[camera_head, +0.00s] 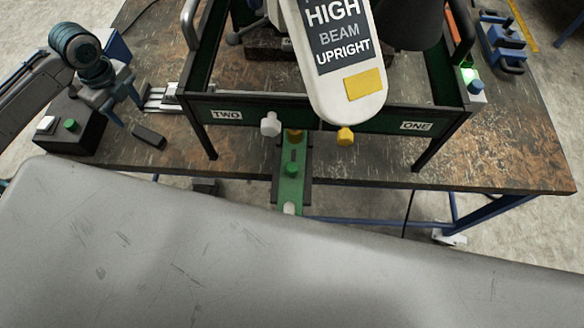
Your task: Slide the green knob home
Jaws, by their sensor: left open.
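The green knob (291,170) sits about midway along a narrow green slide plate (288,190) at the middle of the bench's front edge. A dark slot shows behind the knob, and a white round piece (289,208) is at the plate's near end. My left gripper (126,113) is at the far left, open and empty, well away from the knob. It is above the bench near a small dark block (148,137). My right gripper is not in view.
A black box with a green button (71,125) is at left. The bench's right front (500,150) is clear.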

